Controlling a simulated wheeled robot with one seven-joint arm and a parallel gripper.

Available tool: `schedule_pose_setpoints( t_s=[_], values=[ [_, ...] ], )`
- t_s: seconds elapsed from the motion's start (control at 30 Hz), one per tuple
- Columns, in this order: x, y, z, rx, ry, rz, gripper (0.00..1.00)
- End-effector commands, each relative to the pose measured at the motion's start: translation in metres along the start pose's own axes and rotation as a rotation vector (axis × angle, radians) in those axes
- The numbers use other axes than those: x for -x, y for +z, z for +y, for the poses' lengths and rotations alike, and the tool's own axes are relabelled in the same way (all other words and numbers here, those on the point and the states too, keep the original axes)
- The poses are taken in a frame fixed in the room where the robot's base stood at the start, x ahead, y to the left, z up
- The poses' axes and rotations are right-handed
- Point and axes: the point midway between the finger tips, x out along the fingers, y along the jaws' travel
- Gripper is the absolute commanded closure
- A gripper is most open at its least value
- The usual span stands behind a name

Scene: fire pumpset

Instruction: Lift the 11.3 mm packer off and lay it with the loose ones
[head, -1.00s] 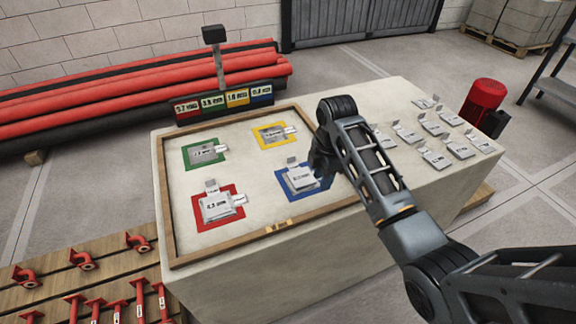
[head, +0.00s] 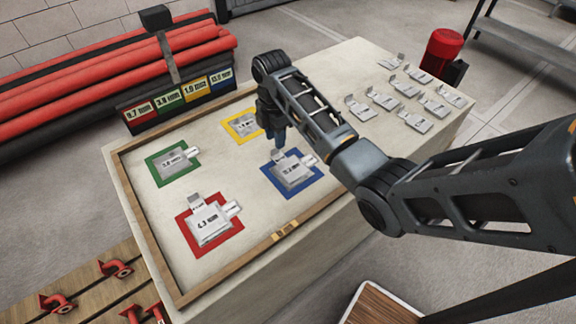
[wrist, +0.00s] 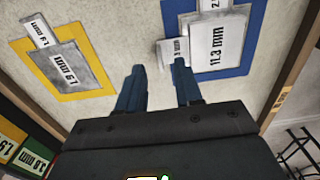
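The 11.3 mm packer (wrist: 208,52) is a light grey plate on the blue square (wrist: 247,60). It lies on top of a stack there, and one tab of the stack (wrist: 172,50) points toward my gripper. Another tab (wrist: 213,5) sticks out at the picture's top. In the head view the packer (head: 292,170) lies in front of my gripper (head: 274,138). In the wrist view my gripper (wrist: 158,72) is open and empty, its right fingertip close to the near tab. Contact cannot be told. The loose packers (head: 404,86) lie on the table's right part.
A wooden frame (head: 180,296) edges the board. The yellow square (head: 232,124) holds a 1.9 mm packer. Green (head: 158,175) and red (head: 192,240) squares hold packers too. A sign (head: 180,98) stands at the back edge. The table's right front is clear.

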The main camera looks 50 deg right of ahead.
Motion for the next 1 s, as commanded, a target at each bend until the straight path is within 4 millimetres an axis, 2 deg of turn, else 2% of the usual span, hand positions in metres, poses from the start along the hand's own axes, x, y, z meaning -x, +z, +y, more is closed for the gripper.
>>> schedule_pose_setpoints(
  t_s=[0.2, 0.3, 0.6, 0.93, 1.0],
  values=[
    [-0.031, -0.003, 0.000, -0.001, -0.003, 0.000, 0.65],
    [-0.041, -0.003, 0.000, 0.000, -0.002, 0.000, 0.65],
    [-0.044, -0.003, 0.000, 0.000, 0.001, 0.000, 0.66],
    [-0.044, -0.003, 0.000, 0.000, 0.001, 0.000, 0.97],
    [-0.044, -0.003, 0.000, 0.000, 0.000, 0.000, 1.00]
  ],
)
